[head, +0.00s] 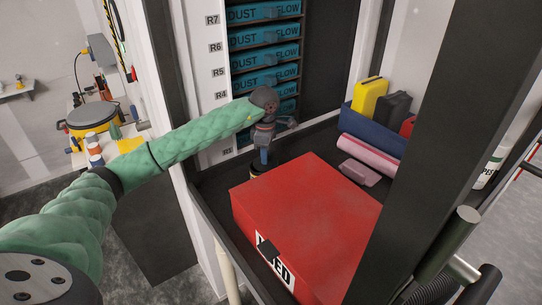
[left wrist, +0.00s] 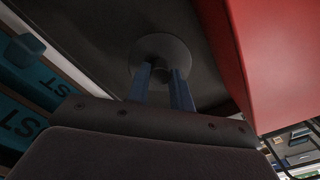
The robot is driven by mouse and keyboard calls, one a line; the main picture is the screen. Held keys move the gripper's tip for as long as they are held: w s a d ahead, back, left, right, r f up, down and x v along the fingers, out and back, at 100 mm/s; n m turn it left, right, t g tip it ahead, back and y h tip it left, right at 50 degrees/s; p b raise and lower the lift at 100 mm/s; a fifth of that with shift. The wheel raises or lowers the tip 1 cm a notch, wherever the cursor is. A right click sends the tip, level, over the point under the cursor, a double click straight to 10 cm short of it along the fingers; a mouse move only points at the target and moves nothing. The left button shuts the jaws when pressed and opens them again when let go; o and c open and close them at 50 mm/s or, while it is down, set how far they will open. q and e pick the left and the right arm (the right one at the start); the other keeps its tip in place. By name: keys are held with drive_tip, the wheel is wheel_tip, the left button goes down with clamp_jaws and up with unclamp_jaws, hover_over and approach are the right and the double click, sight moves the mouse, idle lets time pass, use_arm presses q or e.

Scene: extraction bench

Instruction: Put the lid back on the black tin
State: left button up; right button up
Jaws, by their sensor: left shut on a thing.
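My left gripper (head: 260,158) reaches down behind the red box, close to the shelves. Its blue fingers are shut on a dark round lid (left wrist: 160,50), which shows as a grey-black disc at the fingertips in the left wrist view. In the head view, a small dark round thing with a yellowish band (head: 256,174), seemingly the black tin, shows directly below the fingers. The red box partly hides it. I cannot tell whether the lid touches the tin or sits flat on it. My right gripper is not in view.
The large red box (head: 305,210) stands right beside the gripper; its wall also fills the right of the left wrist view (left wrist: 285,60). Blue drawers (head: 264,57) rise behind. A blue bin (head: 372,132), a pink roll (head: 368,158) and a pink block (head: 358,173) lie to the right.

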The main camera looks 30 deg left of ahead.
use_arm(q)
drive_tip(key=shift+a, duration=0.4)
drive_tip(key=shift+s+a+b, duration=0.1)
drive_tip(key=shift+a+b, duration=0.2)
drive_tip(key=shift+b, duration=0.1)
drive_tip(key=shift+a+f, duration=0.1)
drive_tip(key=shift+a, duration=0.05)
